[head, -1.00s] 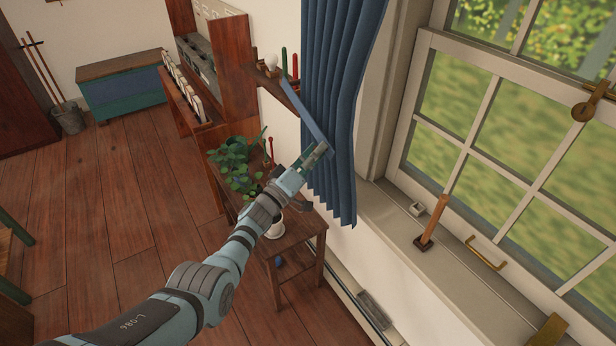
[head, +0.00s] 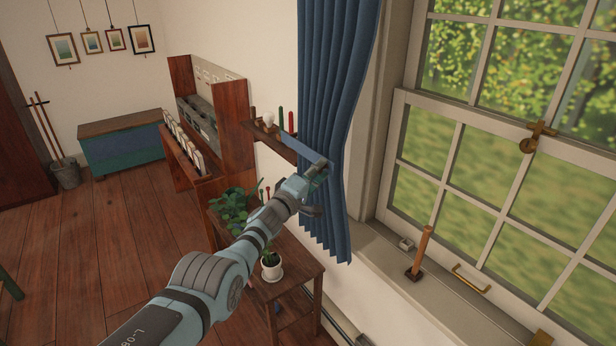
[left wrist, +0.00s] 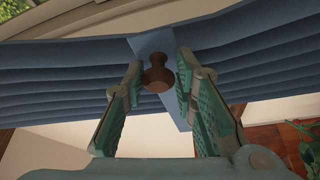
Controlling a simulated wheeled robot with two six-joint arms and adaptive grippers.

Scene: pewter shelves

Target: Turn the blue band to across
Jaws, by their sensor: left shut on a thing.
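The blue band (head: 298,149) is a flat light-blue strip at the left edge of the dark blue curtain (head: 335,90). In the head view it slants down to the right, from near the small wall shelf to my left gripper (head: 318,172). In the head view the gripper hides the knob and the band's near end. My right gripper is not in view.
The wall shelf (head: 262,133) with small bottles stands left of the curtain. Below are a wooden table (head: 300,275) and potted plants (head: 271,266). The window sill (head: 385,262) to the right bears an upright wooden-handled object (head: 421,252). The floor at left is open.

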